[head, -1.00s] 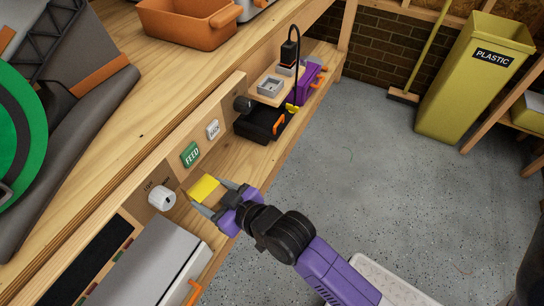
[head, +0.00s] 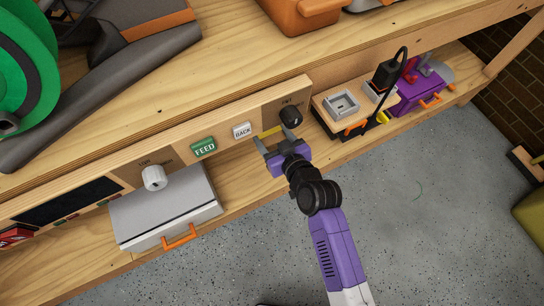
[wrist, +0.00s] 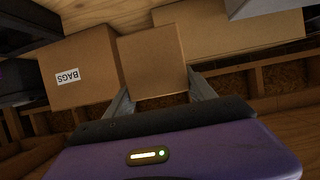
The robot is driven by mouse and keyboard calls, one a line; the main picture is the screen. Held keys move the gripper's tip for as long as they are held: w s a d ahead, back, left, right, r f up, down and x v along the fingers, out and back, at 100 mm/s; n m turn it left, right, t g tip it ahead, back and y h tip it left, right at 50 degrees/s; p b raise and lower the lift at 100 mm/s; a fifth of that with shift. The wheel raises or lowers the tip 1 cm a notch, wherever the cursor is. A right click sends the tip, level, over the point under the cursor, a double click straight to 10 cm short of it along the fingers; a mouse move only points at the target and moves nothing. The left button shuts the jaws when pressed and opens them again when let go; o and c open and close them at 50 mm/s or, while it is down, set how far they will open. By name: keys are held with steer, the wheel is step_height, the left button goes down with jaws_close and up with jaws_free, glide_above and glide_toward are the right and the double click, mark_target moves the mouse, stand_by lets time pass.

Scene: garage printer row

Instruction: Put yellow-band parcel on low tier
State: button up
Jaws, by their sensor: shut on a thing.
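My gripper (head: 273,138) is in front of the control panel, just left of the right-hand black knob. It is shut on the yellow-band parcel. In the wrist view, a plain brown cardboard face of the parcel (wrist: 152,62) shows between the fingertips (wrist: 160,97); no band is visible from there. I cannot tell which surface is the low tier.
The panel has FEED (head: 204,147) and BACK (head: 242,130) buttons, a white knob (head: 153,177) and a black knob (head: 290,115). A grey orange-handled unit (head: 165,212) and a socket block (head: 345,103) flank my arm. A BAGS carton (wrist: 85,75) shows in the wrist view.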

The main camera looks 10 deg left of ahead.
steer(key=shift+a+f+b, duration=0.15)
steer(key=shift+f+b, duration=2.75)
steer(key=shift+f, duration=2.05)
steer(key=shift+a+f+b, duration=0.1)
steer(key=shift+f+b, duration=2.75)
steer(key=shift+f, duration=2.1)
steer(key=shift+f, duration=0.2)
steer(key=o, duration=1.7)
steer(key=shift+r, duration=0.15)
steer(key=shift+s+d+r, duration=0.1)
steer(key=shift+s+d, duration=0.05)
steer(key=shift+s, duration=0.1)
steer(key=p+v, duration=0.2)
steer(key=v, duration=0.9)
steer(key=shift+s+d+r, duration=0.1)
steer(key=shift+s, duration=0.1)
